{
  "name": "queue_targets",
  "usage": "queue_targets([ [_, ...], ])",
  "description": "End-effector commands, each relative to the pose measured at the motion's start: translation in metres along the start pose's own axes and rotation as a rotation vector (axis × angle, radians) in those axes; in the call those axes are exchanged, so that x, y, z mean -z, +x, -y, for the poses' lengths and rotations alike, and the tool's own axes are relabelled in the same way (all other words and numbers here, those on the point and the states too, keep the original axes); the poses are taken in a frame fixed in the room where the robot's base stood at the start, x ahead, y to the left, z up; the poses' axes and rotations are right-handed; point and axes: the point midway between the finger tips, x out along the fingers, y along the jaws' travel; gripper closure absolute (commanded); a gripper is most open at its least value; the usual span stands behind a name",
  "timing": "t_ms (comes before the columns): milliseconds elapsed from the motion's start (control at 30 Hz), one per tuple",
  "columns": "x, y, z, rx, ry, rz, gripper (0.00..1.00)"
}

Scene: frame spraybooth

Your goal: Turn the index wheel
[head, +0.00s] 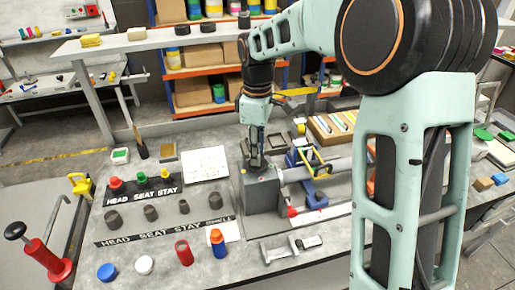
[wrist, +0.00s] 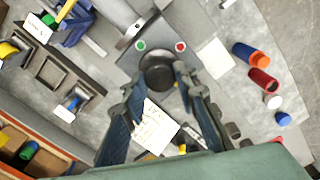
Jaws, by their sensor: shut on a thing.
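The index wheel (wrist: 157,68) is a round black knob on top of a grey metal box (head: 262,197). A green and a red button sit on the box beside it in the wrist view. My gripper (wrist: 161,84) points down over the box with its two dark fingers on either side of the wheel, shut on it. In the head view my gripper (head: 254,158) is at the top of the box and hides most of the wheel. Any mark on the wheel is too small to read.
A grey cylinder (head: 312,172) runs right from the box. A black strip with coloured pieces (head: 150,183) and several dark cups are left. Red and orange-blue bottles (head: 218,243) stand in front. A white sheet (head: 206,164) lies behind left. A red-knobbed lever (head: 292,212) is close right.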

Motion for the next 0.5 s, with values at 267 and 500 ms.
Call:
queue_targets([
  [267,0.0011,-0.0014,-0.0008,-0.004,-0.051,-0.003,0.98],
  [500,0.0012,-0.0013,-0.0009,-0.004,-0.055,-0.003,0.98],
])
